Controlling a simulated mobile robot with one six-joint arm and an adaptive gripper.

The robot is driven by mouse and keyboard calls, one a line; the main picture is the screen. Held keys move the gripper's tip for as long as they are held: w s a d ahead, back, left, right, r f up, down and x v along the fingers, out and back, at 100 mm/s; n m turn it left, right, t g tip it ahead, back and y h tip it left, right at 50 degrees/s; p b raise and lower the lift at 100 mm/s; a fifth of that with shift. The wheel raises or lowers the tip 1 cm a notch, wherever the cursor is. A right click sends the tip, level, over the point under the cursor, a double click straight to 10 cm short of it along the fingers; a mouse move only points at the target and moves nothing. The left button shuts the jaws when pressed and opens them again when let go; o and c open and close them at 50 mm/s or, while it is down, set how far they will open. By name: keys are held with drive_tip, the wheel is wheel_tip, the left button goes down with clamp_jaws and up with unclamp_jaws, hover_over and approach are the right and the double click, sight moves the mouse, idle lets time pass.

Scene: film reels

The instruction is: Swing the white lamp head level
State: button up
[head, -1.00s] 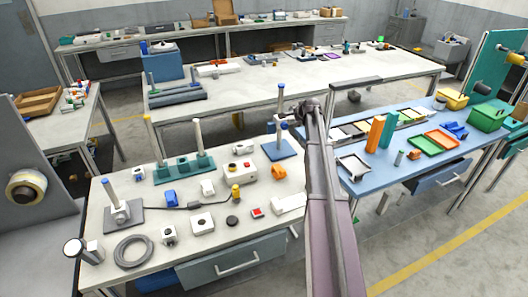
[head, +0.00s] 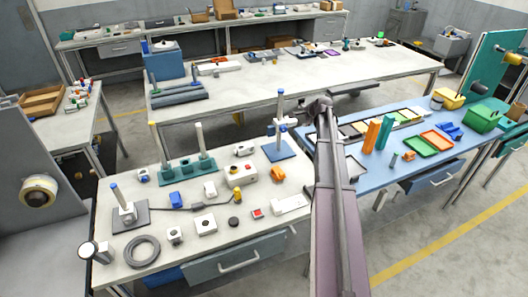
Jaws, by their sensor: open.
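A stand with a blue square base (head: 281,151) and an upright pole (head: 279,108) is on the white table. A small white-grey part (head: 287,122) sits partway up the pole and appears to be the white lamp head; its tilt is too small to tell. My gripper (head: 306,112) is at the far end of my arm, just right of the pole, above the gap between the tables. It is open; its fingers are small and partly hidden by the arm. I cannot tell whether it touches the head.
The white table (head: 110,190) holds a teal rack (head: 186,169) with posts, a white box (head: 240,174) and several small parts. A blue table (head: 375,190) with trays and orange and green blocks (head: 372,133) stands to the right.

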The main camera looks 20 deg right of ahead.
drive_tip(key=s+a+f+n+g+b, duration=0.1)
drive_tip(key=s+a+f+n, duration=0.1)
drive_tip(key=a, duration=0.5)
drive_tip(key=s+a+f+n+g+y+b, duration=0.1)
drive_tip(key=s+a+f+n, duration=0.1)
drive_tip(key=s+a, duration=0.3)
drive_tip(key=s+a+f+n+g+b, duration=0.1)
drive_tip(key=s+a+f+n+g, duration=0.1)
drive_tip(key=a, duration=0.8)
drive_tip(key=shift+s+a+f+n+y, duration=0.35)
drive_tip(key=shift+s+n, duration=0.45)
drive_tip(key=shift+n, duration=0.4)
drive_tip(key=s+a+f+n+g+h, duration=0.1)
drive_tip(key=s+a+n, duration=0.3)
drive_tip(key=s+a, duration=0.4)
drive_tip(key=s+a+f+n+g, duration=0.1)
drive_tip(key=s+a+n+g, duration=0.3)
drive_tip(key=s+a, duration=0.4)
drive_tip(key=s+n, duration=0.1)
drive_tip(key=s, duration=0.3)
drive_tip(key=shift+s+a+n+g+h, duration=0.15)
drive_tip(key=shift+s+n+g+h, duration=0.15)
drive_tip(key=shift+s+h, duration=0.1)
